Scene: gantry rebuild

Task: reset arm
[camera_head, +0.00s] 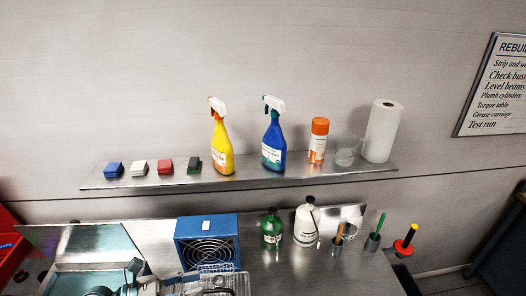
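My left gripper (178,284) is at the bottom edge, left of centre, low over the metal bench. Only part of it and the grey and white arm shows, and it is cut off by the frame. Its fingers are too small and cluttered to tell whether they are open or shut. It is close beside a wire basket (222,281), and I cannot tell if they touch. My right gripper is not in view.
A wall shelf (270,184) holds coloured blocks, a yellow spray bottle (221,145), a blue one (273,143), an orange can (318,141) and a paper roll (381,132). Below stand a blue fan box (206,232), a green bottle (272,230) and a white bottle (306,224).

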